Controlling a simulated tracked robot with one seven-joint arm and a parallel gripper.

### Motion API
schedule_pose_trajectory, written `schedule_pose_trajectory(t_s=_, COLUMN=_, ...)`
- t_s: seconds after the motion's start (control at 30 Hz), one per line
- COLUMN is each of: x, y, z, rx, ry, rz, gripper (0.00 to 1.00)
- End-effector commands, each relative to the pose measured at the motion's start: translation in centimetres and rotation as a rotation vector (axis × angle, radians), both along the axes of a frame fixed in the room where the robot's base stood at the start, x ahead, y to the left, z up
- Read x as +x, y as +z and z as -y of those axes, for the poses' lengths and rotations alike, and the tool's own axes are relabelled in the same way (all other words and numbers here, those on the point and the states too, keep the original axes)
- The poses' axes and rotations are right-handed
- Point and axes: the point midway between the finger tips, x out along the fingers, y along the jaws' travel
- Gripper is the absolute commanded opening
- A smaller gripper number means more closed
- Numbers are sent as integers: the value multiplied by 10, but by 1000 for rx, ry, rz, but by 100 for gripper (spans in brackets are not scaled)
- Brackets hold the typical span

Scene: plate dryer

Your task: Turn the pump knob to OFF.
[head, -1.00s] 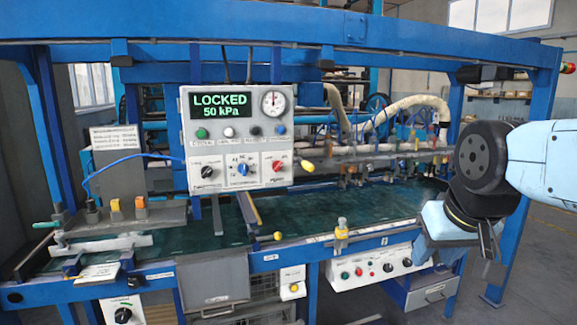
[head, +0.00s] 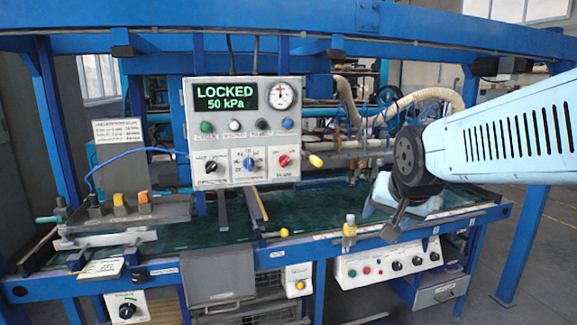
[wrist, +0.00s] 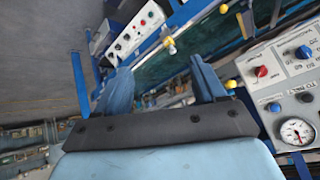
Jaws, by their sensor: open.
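The grey control panel (head: 204,150) stands above the machine bed. Its display (head: 225,97) reads "LOCKED 50 kPa". A red knob (head: 284,161) is at the panel's lower right, a blue knob (head: 249,164) in the middle and a black knob (head: 211,167) at left. The label under the red knob resembles "PUMP" but is blurred. In the wrist view the red knob (wrist: 261,71) shows at right, outside the fingers. My gripper (head: 389,208) is open and empty, right of the panel and lower than the red knob. Its two blue fingers (wrist: 163,82) are spread apart, touching nothing visible.
A pressure gauge (head: 281,95) and several push buttons sit on the panel's upper part. A yellow-tipped part (head: 316,161) sticks out at its right side. A lower control box (head: 345,268) and a blue rail (head: 270,252) run along the front. A hose (head: 425,97) hangs behind.

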Motion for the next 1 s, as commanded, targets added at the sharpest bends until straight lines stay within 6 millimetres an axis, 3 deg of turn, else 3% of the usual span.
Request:
schedule_pose_trajectory(t_s=0.03, x=20, y=-5, z=-9, rx=50, ry=-48, rz=31, gripper=70)
schedule_pose_trajectory(t_s=0.2, x=83, y=-13, z=-44, rx=293, ry=-209, rz=169, gripper=70)
schedule_pose_trajectory(t_s=0.5, x=168, y=-25, z=-109, rx=883, ry=-432, rz=321, gripper=70)
schedule_pose_trajectory(t_s=0.7, x=204, y=-24, z=-141, rx=1353, ry=-559, rz=341, gripper=70)
schedule_pose_trajectory(t_s=0.9, x=221, y=-15, z=-156, rx=1720, ry=-637, rz=317, gripper=70)
schedule_pose_trajectory(t_s=1.0, x=224, y=-11, z=-159, rx=1824, ry=-655, rz=305, gripper=70)
